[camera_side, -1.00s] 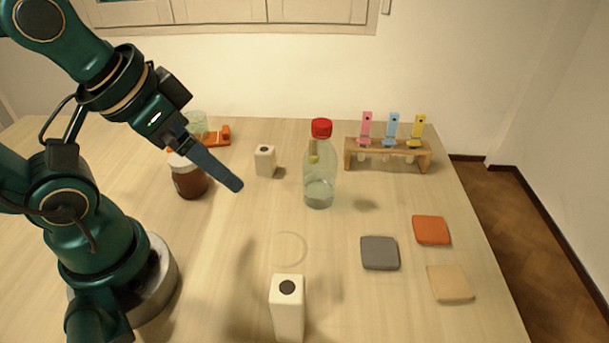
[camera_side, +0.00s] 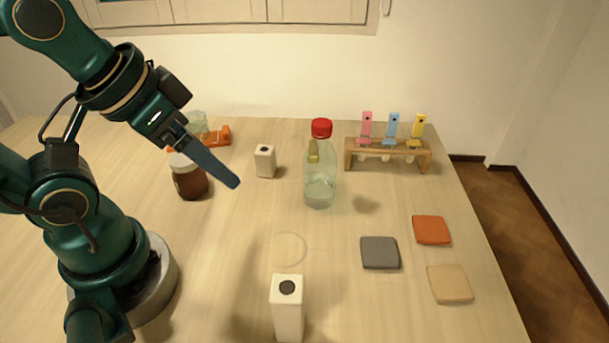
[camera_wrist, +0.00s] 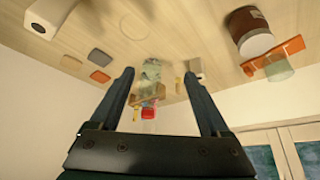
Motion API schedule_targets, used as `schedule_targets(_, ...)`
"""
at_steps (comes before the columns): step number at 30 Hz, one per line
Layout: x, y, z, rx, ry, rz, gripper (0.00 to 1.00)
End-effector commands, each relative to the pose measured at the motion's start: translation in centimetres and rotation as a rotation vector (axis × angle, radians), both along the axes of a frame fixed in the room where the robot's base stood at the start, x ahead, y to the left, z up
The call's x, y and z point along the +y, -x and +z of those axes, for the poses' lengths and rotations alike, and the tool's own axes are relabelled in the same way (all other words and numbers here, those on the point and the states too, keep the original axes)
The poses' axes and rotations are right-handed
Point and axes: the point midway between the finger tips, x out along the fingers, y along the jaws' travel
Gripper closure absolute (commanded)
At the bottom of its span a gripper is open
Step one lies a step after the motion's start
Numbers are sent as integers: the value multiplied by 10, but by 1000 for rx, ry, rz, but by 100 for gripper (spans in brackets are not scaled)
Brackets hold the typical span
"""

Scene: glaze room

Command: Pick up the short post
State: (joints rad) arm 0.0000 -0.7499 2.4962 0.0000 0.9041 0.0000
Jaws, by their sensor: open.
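The short post (camera_side: 265,161) is a small white block with a dark round spot on top, upright at the back of the table. It also shows in the wrist view (camera_wrist: 194,66), by the right fingertip. A taller white post (camera_side: 287,312) with the same spot stands at the front edge of the side view; it is at the upper left in the wrist view (camera_wrist: 48,16). My gripper (camera_side: 234,183) is open and empty, in the air left of the short post in the side view. In the wrist view both fingers (camera_wrist: 159,73) are spread wide apart.
A clear bottle (camera_side: 319,180) with a red cap stands right of the short post. A brown jar (camera_side: 188,182) stands left of it, beneath my gripper. A wooden rack (camera_side: 388,151) is at the back right. Grey (camera_side: 379,252), orange (camera_side: 431,230) and tan (camera_side: 450,283) coasters lie at right.

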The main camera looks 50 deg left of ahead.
Motion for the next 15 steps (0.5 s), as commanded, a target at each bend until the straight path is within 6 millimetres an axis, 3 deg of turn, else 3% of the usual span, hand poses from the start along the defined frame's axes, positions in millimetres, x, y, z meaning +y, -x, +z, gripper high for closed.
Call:
schedule_targets(4, 0, -1, 15, -5, 0, 0, 20)
schedule_targets(10, 1, -1, 53, -3, -11, -8, 20)
schedule_targets(15, 41, -12, 30, 92, -371, -269, 20)
